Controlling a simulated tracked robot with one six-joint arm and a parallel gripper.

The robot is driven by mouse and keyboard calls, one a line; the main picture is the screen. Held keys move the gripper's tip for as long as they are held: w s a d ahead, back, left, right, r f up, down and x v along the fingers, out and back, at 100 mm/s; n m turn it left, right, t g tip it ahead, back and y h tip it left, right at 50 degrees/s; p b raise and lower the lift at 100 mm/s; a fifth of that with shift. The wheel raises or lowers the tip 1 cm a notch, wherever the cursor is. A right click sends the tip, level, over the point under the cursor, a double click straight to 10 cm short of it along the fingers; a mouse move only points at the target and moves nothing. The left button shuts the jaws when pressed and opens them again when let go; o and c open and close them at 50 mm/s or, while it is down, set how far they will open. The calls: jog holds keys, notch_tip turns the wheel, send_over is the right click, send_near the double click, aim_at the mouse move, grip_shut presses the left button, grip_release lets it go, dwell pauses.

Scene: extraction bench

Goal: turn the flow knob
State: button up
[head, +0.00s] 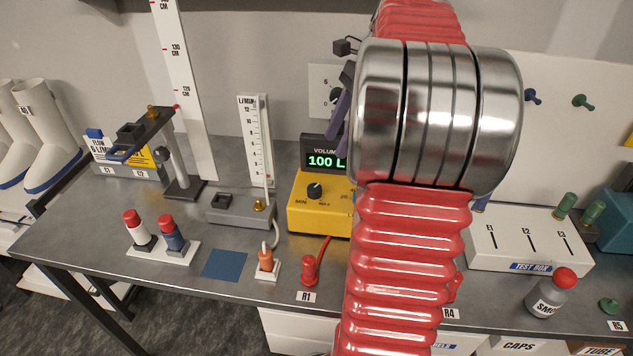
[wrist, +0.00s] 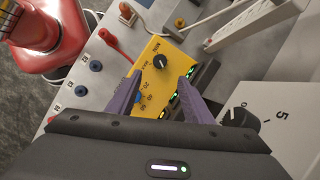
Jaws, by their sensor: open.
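A black knob (head: 314,190) with a pale pointer sits on the yellow box (head: 296,216), beside a MIN mark. I take it as the flow knob, though no readable label says so. In the wrist view the knob (wrist: 160,62) lies between and just beyond the two purple fingertips of my gripper (wrist: 160,79). The fingers are apart with nothing between them, and I see no contact with the knob. In the head view one purple finger (head: 338,118) shows above the box, and my arm hides the rest of the gripper.
A display (head: 323,160) reading 100 L stands behind the yellow box. A second black knob (wrist: 237,117) is on a white panel (wrist: 275,120) to the right in the wrist view. A flow meter (head: 255,150) stands left of the box, and a red plug (head: 310,268) in front.

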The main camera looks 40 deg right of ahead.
aim_at(315, 187)
jog(key=x, duration=1.3)
jog(key=shift+c, duration=0.4)
jog(key=c, duration=1)
jog(key=shift+w+n+g, duration=0.1)
jog(key=shift+n+g, duration=0.4)
jog(key=shift+n, duration=1)
